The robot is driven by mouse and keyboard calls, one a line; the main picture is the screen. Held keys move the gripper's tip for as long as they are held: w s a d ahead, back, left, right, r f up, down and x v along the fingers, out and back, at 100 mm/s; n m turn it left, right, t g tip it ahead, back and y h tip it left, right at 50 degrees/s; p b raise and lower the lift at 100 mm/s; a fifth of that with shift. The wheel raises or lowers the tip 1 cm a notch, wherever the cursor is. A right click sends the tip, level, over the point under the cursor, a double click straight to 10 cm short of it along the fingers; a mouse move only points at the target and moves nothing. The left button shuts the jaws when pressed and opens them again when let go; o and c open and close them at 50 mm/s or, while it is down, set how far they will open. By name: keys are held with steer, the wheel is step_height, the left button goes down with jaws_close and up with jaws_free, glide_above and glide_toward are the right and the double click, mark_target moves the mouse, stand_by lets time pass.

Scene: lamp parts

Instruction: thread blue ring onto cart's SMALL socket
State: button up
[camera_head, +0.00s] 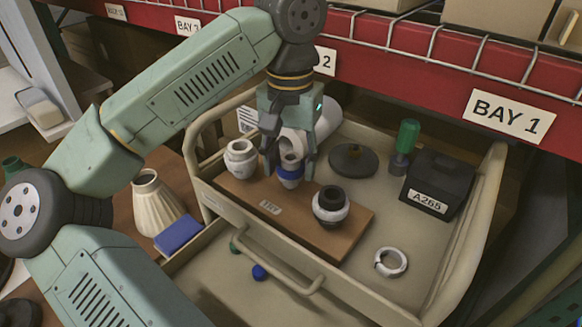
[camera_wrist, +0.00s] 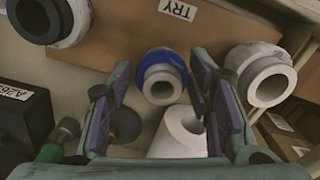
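The blue ring (camera_head: 289,173) sits around the middle, small white socket (camera_head: 291,159) on the brown board of the cart's tray. In the wrist view the blue ring (camera_wrist: 147,58) encircles the socket's collar, and the socket's open mouth (camera_wrist: 162,85) sticks out through it. My gripper (camera_head: 289,178) points down over this socket, one finger on each side. In the wrist view my gripper (camera_wrist: 162,66) is open, with visible gaps between its fingers and the ring. The ring's underside and how fully it is seated are hard to tell.
A wider white socket (camera_head: 240,158) and a black socket with a white ring (camera_head: 330,206) flank it closely. Around the board are a white cylinder (camera_head: 328,118), a dark disc (camera_head: 353,161), a green-handled tool (camera_head: 405,140), a black box (camera_head: 438,182) and a split ring (camera_head: 391,262).

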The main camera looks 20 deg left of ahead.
steer(key=shift+o, duration=1.4)
steer(key=shift+a+r, duration=0.1)
step_height(320, 180, up, 7)
steer(key=shift+r, duration=0.15)
